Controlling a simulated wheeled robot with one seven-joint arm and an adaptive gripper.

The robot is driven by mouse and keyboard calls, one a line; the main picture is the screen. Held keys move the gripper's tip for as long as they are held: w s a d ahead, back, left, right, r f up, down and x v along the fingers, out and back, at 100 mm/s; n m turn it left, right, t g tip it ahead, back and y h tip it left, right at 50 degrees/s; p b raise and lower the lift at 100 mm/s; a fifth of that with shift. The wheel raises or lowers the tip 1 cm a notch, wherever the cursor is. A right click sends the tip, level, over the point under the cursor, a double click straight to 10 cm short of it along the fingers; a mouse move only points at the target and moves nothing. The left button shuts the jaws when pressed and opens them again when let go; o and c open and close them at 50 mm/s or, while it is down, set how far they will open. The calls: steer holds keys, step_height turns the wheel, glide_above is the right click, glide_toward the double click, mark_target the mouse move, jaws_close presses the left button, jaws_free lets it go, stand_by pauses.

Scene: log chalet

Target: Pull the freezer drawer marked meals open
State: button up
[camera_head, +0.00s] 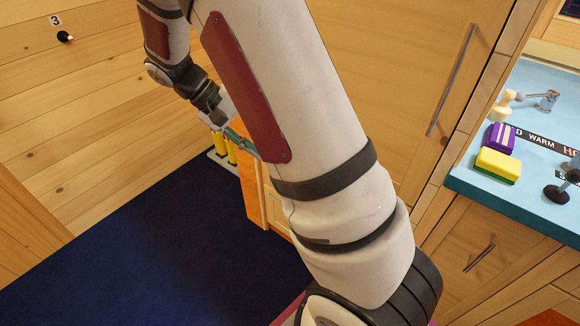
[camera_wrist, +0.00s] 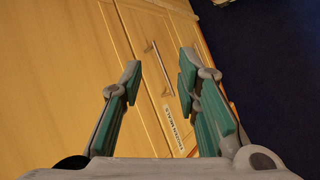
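The drawer front (camera_wrist: 143,22) is light wood and fills the middle of the wrist view, tilted in the picture. A white label strip (camera_wrist: 173,129) on it seems to read "FROZEN MEALS". Its slim metal bar handle (camera_wrist: 160,66) shows between my fingertips. My gripper (camera_wrist: 159,73) is open, with teal-padded fingers on either side of the handle in the picture. I see no contact, and the exact gap in depth is hard to tell. In the head view my gripper (camera_head: 232,128) is low behind my arm, which hides most of the freezer front there.
A tall wooden door with a long bar handle (camera_head: 452,80) is at right. A blue counter (camera_head: 477,184) holds a purple sponge (camera_head: 498,137) and a yellow sponge (camera_head: 497,165). Yellow cylinders (camera_head: 231,150) stand beyond my gripper. Dark blue floor (camera_head: 170,250) is clear at left.

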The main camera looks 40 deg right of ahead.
steer(key=w+d+f+m+g+h+b, duration=0.1)
steer(key=w+d+f+g+h+b, duration=0.2)
steer(key=f, duration=0.9)
steer(key=w+d+f+g+h+b, duration=0.1)
steer(key=w+d+f+h+b, duration=0.25)
steer(key=f, duration=0.95)
steer(key=shift+h, duration=0.45)
steer(key=x, duration=1)
steer(key=r+p+x, duration=0.1)
steer(key=x, duration=0.5)
steer(key=shift+s+r, duration=0.1)
jaws_close()
